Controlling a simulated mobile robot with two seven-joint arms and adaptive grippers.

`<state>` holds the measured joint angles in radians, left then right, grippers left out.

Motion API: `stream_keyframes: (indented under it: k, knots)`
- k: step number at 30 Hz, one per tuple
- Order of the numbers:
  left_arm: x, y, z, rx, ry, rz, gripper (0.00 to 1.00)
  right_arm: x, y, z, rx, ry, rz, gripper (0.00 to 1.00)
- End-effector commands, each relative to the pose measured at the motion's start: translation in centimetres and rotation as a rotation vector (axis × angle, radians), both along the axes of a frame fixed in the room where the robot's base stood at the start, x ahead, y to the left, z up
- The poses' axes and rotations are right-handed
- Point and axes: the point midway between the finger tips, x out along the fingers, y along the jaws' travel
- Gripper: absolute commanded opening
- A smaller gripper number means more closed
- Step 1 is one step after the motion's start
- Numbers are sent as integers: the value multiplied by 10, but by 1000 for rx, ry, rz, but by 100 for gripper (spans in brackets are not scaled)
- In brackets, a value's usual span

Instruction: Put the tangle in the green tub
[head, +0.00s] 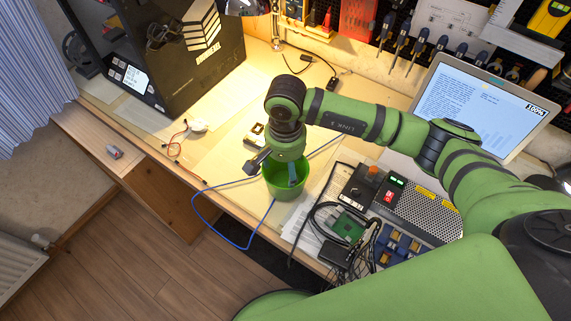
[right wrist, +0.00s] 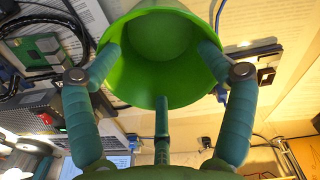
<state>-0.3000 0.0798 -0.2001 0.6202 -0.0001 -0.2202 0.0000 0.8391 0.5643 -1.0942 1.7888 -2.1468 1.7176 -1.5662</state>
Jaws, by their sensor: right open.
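The green tub (head: 289,192) stands on the workbench near its front edge. My right gripper (head: 279,168) is over the tub's mouth in the head view and hides part of it. In the right wrist view the tub (right wrist: 160,95) opens toward me between the spread fingers, and its visible inside looks empty. The gripper is open and holds nothing. Black cables (head: 318,215) lie looped around a green circuit board right of the tub. A thin blue cable (head: 222,238) loops past the tub and over the bench edge. I cannot tell which cables are the tangle. My left gripper is out of view.
A black printer-like box (head: 170,60) stands at the back left. A laptop (head: 478,105) stands at the right, with a grey power unit (head: 425,212) in front of it. Red wires (head: 178,145) lie on the left bench. Tools hang on the back pegboard.

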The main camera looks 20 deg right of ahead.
Motion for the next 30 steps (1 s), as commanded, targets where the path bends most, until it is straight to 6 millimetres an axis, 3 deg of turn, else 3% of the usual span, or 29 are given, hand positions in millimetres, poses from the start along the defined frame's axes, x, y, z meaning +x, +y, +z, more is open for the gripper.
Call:
stream_keyframes:
  k: [3,12,30]
  knots:
    - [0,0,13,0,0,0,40,1,0,24,1,-5,1,86]
    - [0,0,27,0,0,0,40,1,0,61,-1,-3,2,86]
    - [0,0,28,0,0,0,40,0,0,63,0,-2,1,86]
